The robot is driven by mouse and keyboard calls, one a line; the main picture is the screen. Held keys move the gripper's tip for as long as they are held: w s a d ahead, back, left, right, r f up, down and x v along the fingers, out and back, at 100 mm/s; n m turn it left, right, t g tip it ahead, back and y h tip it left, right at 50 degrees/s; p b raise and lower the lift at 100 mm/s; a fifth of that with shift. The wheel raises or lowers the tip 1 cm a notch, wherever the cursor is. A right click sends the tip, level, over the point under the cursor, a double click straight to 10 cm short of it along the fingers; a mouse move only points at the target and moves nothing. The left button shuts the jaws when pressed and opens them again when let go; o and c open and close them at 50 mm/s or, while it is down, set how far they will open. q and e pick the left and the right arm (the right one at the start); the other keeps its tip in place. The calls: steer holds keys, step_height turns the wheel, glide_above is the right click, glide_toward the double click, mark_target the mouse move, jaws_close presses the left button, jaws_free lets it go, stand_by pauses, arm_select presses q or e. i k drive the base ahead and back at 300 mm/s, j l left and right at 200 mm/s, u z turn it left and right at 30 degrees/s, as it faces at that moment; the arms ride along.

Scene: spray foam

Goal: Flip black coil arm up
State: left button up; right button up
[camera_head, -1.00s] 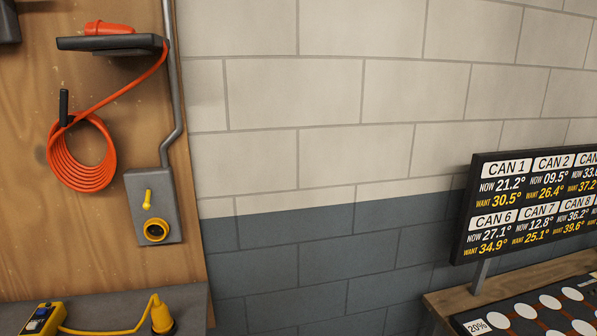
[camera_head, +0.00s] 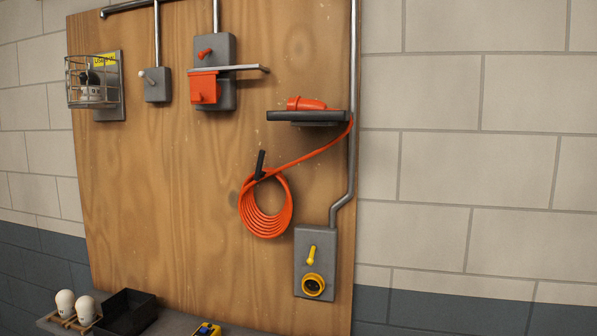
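The black coil arm (camera_head: 260,164) is a short dark peg on the plywood board, pointing up with a slight tilt to the right. An orange hose coil (camera_head: 265,209) hangs at it, and its line runs up right to a dark shelf (camera_head: 307,117) holding an orange plug-like piece (camera_head: 305,103). Neither of my grippers shows in the head view.
Right of the coil is a grey box with a yellow lever (camera_head: 311,256) and yellow socket (camera_head: 313,285). Above left are an orange-covered switch box (camera_head: 204,87), a small grey switch (camera_head: 156,84) and a wire cage (camera_head: 91,82). A black bin (camera_head: 127,312) stands below.

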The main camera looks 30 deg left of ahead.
mark_target(259, 174)
steer(key=i+u, duration=0.1)
steer(key=u, duration=0.25)
steer(key=l+u, duration=0.1)
steer(key=u, duration=0.3)
steer(key=i+l+u, duration=0.1)
steer(key=u, duration=0.25)
steer(key=i+l+u, duration=0.4)
steer(key=l, duration=0.2)
steer(key=i+l+u, duration=0.15)
steer(key=l, duration=0.2)
steer(key=k, duration=0.05)
